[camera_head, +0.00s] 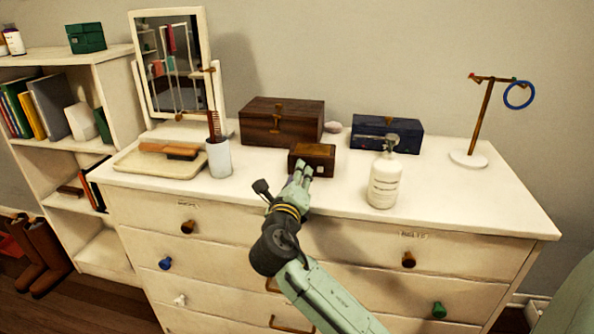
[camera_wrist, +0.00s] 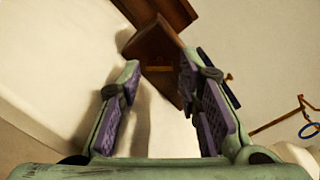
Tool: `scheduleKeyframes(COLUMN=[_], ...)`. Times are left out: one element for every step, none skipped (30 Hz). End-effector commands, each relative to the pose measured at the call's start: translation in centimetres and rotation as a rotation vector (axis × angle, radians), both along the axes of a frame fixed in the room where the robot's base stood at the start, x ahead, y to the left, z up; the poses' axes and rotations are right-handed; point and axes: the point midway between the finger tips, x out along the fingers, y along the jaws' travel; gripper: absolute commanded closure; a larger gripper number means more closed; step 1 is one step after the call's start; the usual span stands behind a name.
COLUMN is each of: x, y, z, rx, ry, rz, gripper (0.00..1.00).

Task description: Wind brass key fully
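A small dark wooden box (camera_head: 322,154) stands on the white dresser top in front of a larger wooden chest. In the wrist view the small box (camera_wrist: 152,43) is ahead, between and beyond my fingertips. A small brass-coloured piece (camera_wrist: 158,68) shows on its near face; I cannot tell for sure that it is the brass key. My gripper (camera_head: 303,166) is at the front of the small box, reaching over the dresser's front edge. In the wrist view my gripper (camera_wrist: 160,68) has its purple-padded fingers wide apart with nothing held between them.
The wooden chest (camera_head: 281,122) stands behind, with a blue box (camera_head: 387,133) to its right. A white pump bottle (camera_head: 385,185) is right of my gripper. A white cup with a comb (camera_head: 218,158) is left. A hook stand (camera_head: 468,159) stands at far right, with clear surface around it.

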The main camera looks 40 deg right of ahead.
Motion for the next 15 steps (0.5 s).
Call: scheduleKeyframes(x=[0.34,0.51,0.69,0.77,0.83,0.88,0.9,0.9,0.9,0.89,0.89,0.89,0.88,0.87,0.87], y=[-0.36,-0.52,-0.67,-0.75,-0.81,-0.87,-0.9,-0.91,-0.91,-0.92,-0.91,-0.91,-0.91,-0.91,-0.91], z=[0.08,0.05,0.02,0.01,-0.01,-0.03,-0.05,-0.06,-0.06,-0.07,-0.07,-0.07,-0.06,-0.06,-0.06], rx=[0.001,0.002,0.001,0.001,0.001,0.001,0.001,0.001,0.001,0.001,0.001,0.001,0.001,0.001,0.001], ry=[0.0,0.0,0.0,0.0,0.0,0.0,0.0,0.0,0.0,0.0,0.0,0.0,0.0,0.0,0.0], rz=[-0.001,0.0,0.001,0.001,0.001,0.001,0.001,0.001,0.001,0.001,0.001,0.001,0.001,0.001,0.001], gripper=[0.68,0.68,0.68,0.68,0.68,0.68,0.68,0.68,0.68,0.68,0.68,0.68,0.68,0.7,0.73])
